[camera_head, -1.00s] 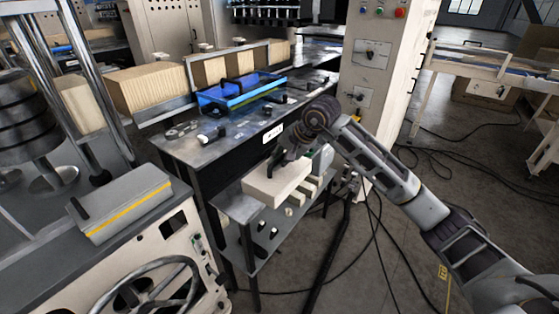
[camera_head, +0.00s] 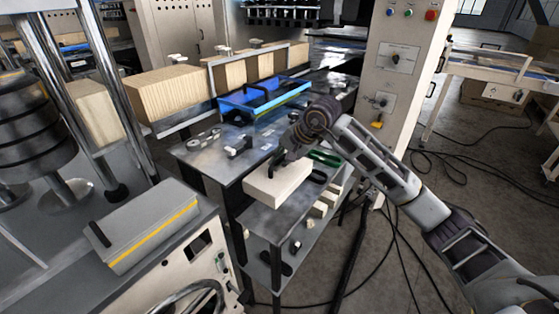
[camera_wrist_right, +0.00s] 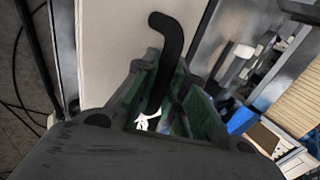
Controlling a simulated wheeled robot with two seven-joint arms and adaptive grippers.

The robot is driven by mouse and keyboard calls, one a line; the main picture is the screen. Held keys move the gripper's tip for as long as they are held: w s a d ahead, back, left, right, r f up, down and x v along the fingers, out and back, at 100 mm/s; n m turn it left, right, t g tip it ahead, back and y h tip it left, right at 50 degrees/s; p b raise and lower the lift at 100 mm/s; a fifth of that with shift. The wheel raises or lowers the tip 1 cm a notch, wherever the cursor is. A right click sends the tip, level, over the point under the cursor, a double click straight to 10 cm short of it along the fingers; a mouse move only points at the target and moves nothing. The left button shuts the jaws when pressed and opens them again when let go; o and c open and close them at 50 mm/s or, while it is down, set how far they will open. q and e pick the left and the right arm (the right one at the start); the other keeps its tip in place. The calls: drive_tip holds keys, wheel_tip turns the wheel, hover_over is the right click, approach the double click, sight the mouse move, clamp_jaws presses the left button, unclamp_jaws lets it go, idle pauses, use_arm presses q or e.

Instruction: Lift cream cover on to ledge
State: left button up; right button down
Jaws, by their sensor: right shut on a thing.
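The cream cover (camera_head: 275,184) is a flat pale block with a black handle on top. My right gripper (camera_head: 279,163) is shut on that handle, and the cover hangs roughly level in front of the upper metal table (camera_head: 200,161) and above the lower shelf (camera_head: 260,222). In the right wrist view, the bent black handle (camera_wrist_right: 169,52) sits between the green-lined fingers, with the cover's pale face (camera_wrist_right: 108,45) beyond. I cannot tell which surface is the ledge. My left gripper is not in view.
A blue tray (camera_head: 255,102) and small parts lie on the upper table. Pale blocks (camera_head: 325,204) sit at the lower shelf's right side. A grey box with a yellow stripe (camera_head: 150,225) is at the left. A control column (camera_head: 395,85) stands behind my right arm.

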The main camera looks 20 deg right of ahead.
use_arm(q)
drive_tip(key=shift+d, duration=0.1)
use_arm(e)
drive_tip(key=shift+r, duration=0.1)
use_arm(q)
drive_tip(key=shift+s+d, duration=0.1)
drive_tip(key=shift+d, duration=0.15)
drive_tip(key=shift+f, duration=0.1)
use_arm(e)
drive_tip(key=shift+f, duration=0.25)
